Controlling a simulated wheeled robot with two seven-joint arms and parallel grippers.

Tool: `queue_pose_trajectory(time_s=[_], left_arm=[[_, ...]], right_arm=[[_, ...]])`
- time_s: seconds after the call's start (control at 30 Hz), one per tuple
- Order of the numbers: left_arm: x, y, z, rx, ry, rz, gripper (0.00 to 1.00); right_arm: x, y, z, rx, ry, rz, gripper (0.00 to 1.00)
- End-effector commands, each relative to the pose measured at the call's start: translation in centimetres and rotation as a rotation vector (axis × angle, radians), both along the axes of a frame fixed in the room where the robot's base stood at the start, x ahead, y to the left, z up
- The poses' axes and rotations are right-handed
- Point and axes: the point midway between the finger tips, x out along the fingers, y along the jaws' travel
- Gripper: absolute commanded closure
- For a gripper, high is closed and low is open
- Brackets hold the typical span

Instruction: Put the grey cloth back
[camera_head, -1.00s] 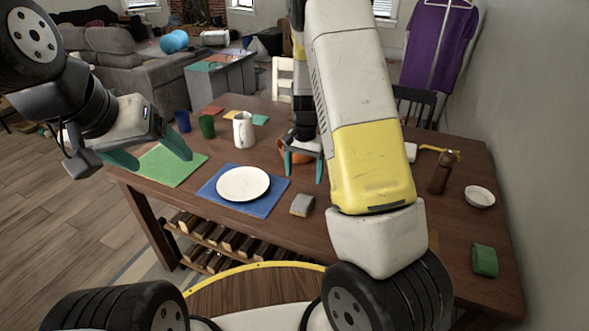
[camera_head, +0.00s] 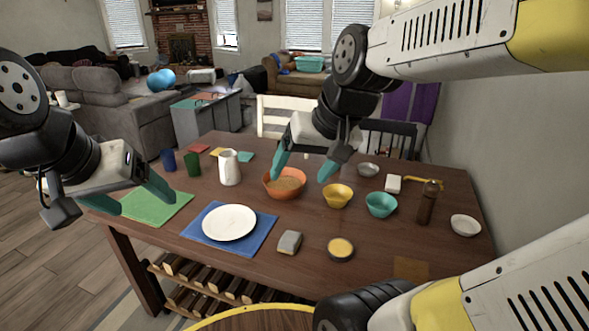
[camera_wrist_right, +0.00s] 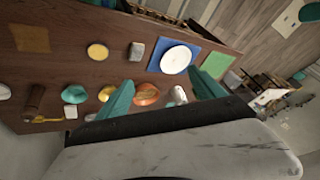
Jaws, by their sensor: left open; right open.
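A small grey folded piece (camera_head: 290,241), which looks like the grey cloth, lies on the brown table (camera_head: 300,268) right of the blue mat. It also shows in the right wrist view (camera_wrist_right: 136,50). My right gripper (camera_head: 300,177) is open and empty above the orange bowl, well behind the grey piece. Its fingers (camera_wrist_right: 160,78) show apart in the right wrist view. My left gripper (camera_head: 144,205) is open and empty over the green mat at the table's left end.
A white plate (camera_head: 229,222) sits on the blue mat (camera_head: 201,246). An orange bowl (camera_head: 285,190), yellow bowl (camera_head: 337,196), teal bowl (camera_head: 381,204) and brown bottle (camera_head: 427,204) stand behind or right. A round yellow-topped tin (camera_head: 340,249) is beside the grey piece. My right arm hides the near right corner.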

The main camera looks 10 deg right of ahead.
Motion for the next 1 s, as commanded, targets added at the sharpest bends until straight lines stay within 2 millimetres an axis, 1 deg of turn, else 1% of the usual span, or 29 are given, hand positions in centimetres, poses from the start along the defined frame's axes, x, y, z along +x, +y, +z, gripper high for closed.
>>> queue_pose_trajectory(time_s=[0.03,0.1,0.23,1.0], left_arm=[[0.0,0.0,0.0,0.000,0.000,0.000,0.22],[0.0,0.0,0.0,0.000,0.000,0.000,0.22],[0.0,0.0,0.0,0.000,0.000,0.000,0.22],[0.0,0.0,0.0,0.000,0.000,0.000,0.22]], right_arm=[[-1.2,-0.1,0.4,-0.017,-0.033,0.015,0.22],[-2.4,-0.1,0.7,-0.040,-0.064,0.035,0.22],[-3.5,-0.1,0.8,-0.067,-0.093,0.055,0.22],[-3.7,-0.1,0.8,-0.071,-0.097,0.059,0.22]])
